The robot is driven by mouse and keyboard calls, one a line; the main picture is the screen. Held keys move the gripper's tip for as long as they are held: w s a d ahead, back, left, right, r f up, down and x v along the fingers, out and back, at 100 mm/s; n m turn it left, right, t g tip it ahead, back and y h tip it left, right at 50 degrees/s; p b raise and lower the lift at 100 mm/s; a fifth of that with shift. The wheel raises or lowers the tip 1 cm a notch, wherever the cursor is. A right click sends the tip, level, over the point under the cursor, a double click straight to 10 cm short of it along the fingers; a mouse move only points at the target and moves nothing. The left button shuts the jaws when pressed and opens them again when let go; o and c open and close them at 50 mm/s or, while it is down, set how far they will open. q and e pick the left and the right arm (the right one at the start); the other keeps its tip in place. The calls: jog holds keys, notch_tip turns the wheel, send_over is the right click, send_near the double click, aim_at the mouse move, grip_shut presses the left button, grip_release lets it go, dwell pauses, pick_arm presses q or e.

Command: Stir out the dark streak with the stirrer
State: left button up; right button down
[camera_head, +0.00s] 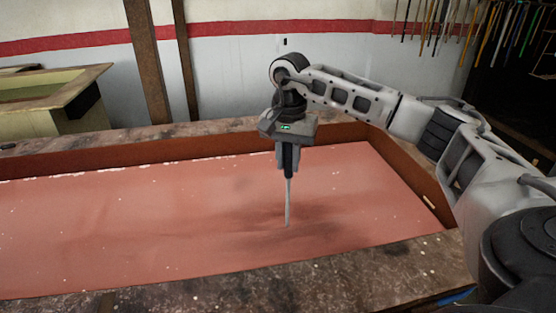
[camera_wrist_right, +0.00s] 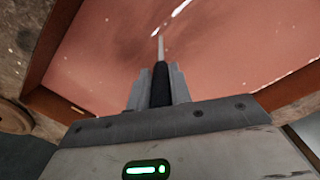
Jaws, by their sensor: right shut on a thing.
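The stirrer (camera_head: 288,200) has a dark handle and a thin pale shaft, and it hangs nearly upright. My right gripper (camera_head: 287,168) is shut on its handle. The shaft's lower end meets the reddish-pink surface in the long trough (camera_head: 414,190). A dark streak (camera_head: 245,230) spreads as a blurred smudge around the tip and off to the left and right. In the right wrist view the dark handle (camera_wrist_right: 160,85) sits between both fingers, and the shaft runs away toward the pink surface. My left gripper is not in view.
The trough has raised brown walls and a mottled, worn rim (camera_head: 330,285) along the front. A yellowish box (camera_head: 55,105) stands at the back left. Wooden posts (camera_head: 150,60) rise behind the trough. Several thin rods (camera_head: 485,35) hang at the back right.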

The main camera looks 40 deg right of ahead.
jog(key=s+d, duration=0.5)
jog(key=d, duration=0.4)
jog(key=w+a, duration=0.5)
jog(key=a, duration=0.4)
jog(key=w+a, duration=0.5)
jog(key=a, duration=0.4)
jog(key=s+d, duration=0.1)
jog(key=d, duration=0.2)
jog(key=s+d, duration=0.2)
jog(key=d, duration=0.1)
jog(key=s+d, duration=0.2)
jog(key=d, duration=0.1)
